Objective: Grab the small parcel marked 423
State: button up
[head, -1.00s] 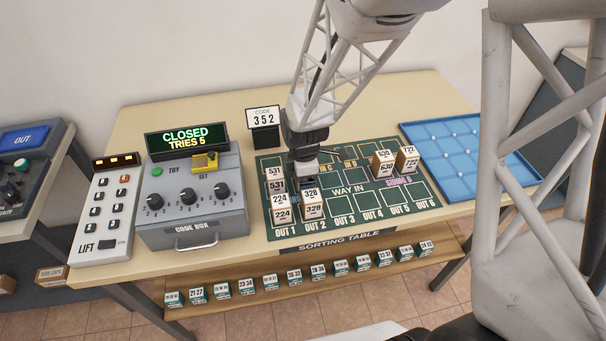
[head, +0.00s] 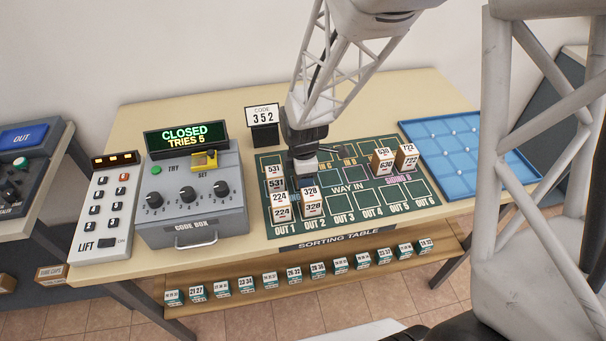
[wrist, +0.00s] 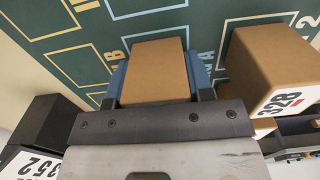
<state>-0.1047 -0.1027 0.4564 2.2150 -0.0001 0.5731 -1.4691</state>
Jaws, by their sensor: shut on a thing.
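My gripper (head: 304,180) is low over the left part of the sorting table. In the wrist view its two blue fingers (wrist: 155,82) are shut on the sides of a brown parcel (wrist: 154,68). The parcel's plain top faces the wrist camera, and no number shows on it. In the head view the gripper and nearby parcels hide it. I cannot read 423 on any parcel. Parcel 328 (head: 312,202) stands just in front of the gripper, and close to the right of it in the wrist view (wrist: 270,66).
Parcels 224 (head: 281,207) and 531 (head: 275,177) stand left of the gripper. Parcels 630 (head: 383,161) and 722 (head: 406,156) stand to the right. The code box (head: 192,205) reads CLOSED, TRIES 5. A code sign 352 (head: 263,122) stands behind. A blue tray (head: 465,150) is at right.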

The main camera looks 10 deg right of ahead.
jog(key=shift+r, duration=0.15)
notch_tip(320, 180, up, 10)
jog(key=shift+f, duration=0.15)
dwell(0.4)
jog(key=shift+s, duration=0.15)
dwell(0.5)
